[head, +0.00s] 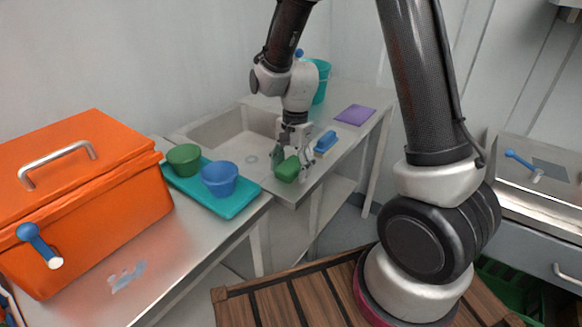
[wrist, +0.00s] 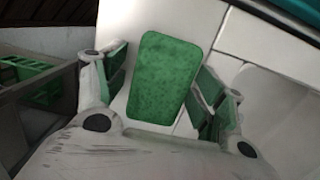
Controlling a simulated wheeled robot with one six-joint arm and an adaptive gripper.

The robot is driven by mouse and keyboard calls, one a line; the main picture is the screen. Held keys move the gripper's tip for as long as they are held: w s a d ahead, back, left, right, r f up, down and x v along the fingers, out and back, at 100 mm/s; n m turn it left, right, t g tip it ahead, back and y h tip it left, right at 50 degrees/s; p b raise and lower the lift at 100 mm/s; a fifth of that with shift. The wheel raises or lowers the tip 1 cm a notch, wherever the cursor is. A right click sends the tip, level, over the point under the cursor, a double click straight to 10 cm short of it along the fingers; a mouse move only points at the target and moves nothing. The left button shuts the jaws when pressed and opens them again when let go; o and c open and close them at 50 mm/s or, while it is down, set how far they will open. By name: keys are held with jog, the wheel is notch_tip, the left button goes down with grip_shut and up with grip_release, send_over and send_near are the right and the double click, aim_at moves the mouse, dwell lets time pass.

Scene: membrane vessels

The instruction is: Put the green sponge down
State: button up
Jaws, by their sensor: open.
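The green sponge (head: 287,169) lies near the front edge of the sink counter in the head view. In the wrist view the sponge (wrist: 165,78) is a tapered green block between my fingers. My gripper (head: 293,165) points down over it. The jaws are open in the wrist view (wrist: 160,85), with a gap on both sides of the sponge. The sponge appears to rest on the pale counter surface, and its underside is hidden.
A blue brush (head: 325,141) lies right of the gripper, with a purple cloth (head: 355,114) behind it. The sink basin (head: 222,135) is left. A teal tray (head: 232,208) holds a green bowl (head: 184,159) and a blue bowl (head: 219,180). An orange box (head: 120,215) stands far left.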

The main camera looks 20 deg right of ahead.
aim_at(294, 163)
jog(key=r, duration=0.6)
jog(key=d+r, duration=0.1)
jog(key=r, duration=0.2)
jog(key=shift+w, duration=0.2)
jog(key=s+d+r+n+t, duration=0.2)
jog(key=s+d+r+n, duration=0.3)
jog(key=s+d+r, duration=0.2)
jog(key=s+d+r+n+t+h, duration=0.1)
jog(key=s+d+r+n+t, duration=0.2)
jog(key=s, duration=0.9)
jog(key=d+r+n, duration=0.2)
jog(key=d+r, duration=0.2)
jog(key=shift+s+r+n, duration=0.25)
jog(key=shift+r+n, duration=0.1)
jog(key=shift+n, duration=0.05)
